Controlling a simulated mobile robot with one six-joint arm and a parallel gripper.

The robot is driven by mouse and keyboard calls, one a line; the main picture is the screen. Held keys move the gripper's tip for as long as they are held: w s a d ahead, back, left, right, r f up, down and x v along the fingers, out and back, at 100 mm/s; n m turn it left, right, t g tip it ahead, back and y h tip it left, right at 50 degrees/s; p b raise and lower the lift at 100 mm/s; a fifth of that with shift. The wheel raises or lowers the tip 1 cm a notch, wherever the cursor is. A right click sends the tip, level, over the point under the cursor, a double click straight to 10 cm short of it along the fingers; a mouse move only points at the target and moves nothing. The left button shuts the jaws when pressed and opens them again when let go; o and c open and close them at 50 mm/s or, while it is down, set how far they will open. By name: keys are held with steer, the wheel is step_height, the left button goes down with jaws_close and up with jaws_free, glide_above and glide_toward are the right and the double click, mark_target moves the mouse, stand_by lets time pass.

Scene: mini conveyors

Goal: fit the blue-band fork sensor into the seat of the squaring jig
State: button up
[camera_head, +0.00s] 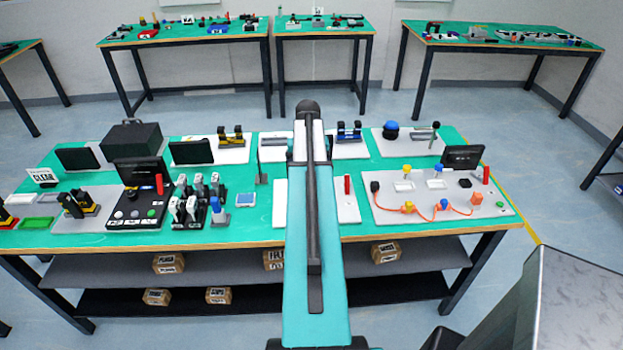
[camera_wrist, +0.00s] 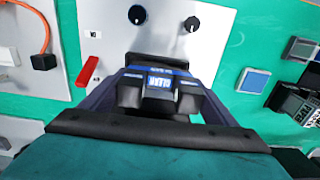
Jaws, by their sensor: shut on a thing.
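In the wrist view my gripper (camera_wrist: 158,68) is shut on a black and dark blue piece, the blue-band fork sensor (camera_wrist: 158,83). It has a pale lettered label in its middle and dark arms spreading to both sides. It is held above or at the edge of a pale plate (camera_wrist: 110,28) with a red bar and two dark knobs. I cannot tell whether this plate is the squaring jig, and no seat shows clearly. In the head view my arm hides the gripper and sensor; the right part of the plate (camera_head: 349,212) shows beside the arm.
In the head view a panel with an orange cable (camera_head: 445,208) lies right of my arm. Several grey-and-black devices (camera_head: 198,198) stand to the left. A black-and-blue two-pronged piece (camera_head: 348,131) and a black-and-yellow one (camera_head: 231,135) stand at the back. Bare green mat shows between boards.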

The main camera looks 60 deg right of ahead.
steer(key=shift+s+d, duration=0.1)
steer(key=shift+d, duration=0.3)
steer(key=shift+f, duration=0.1)
steer(key=shift+f+p, duration=0.9)
steer(key=shift+f, duration=0.8)
steer(key=shift+f, duration=0.1)
steer(key=o, duration=1.2)
steer(key=shift+r+b, duration=1.85)
steer(key=shift+r, duration=4.25)
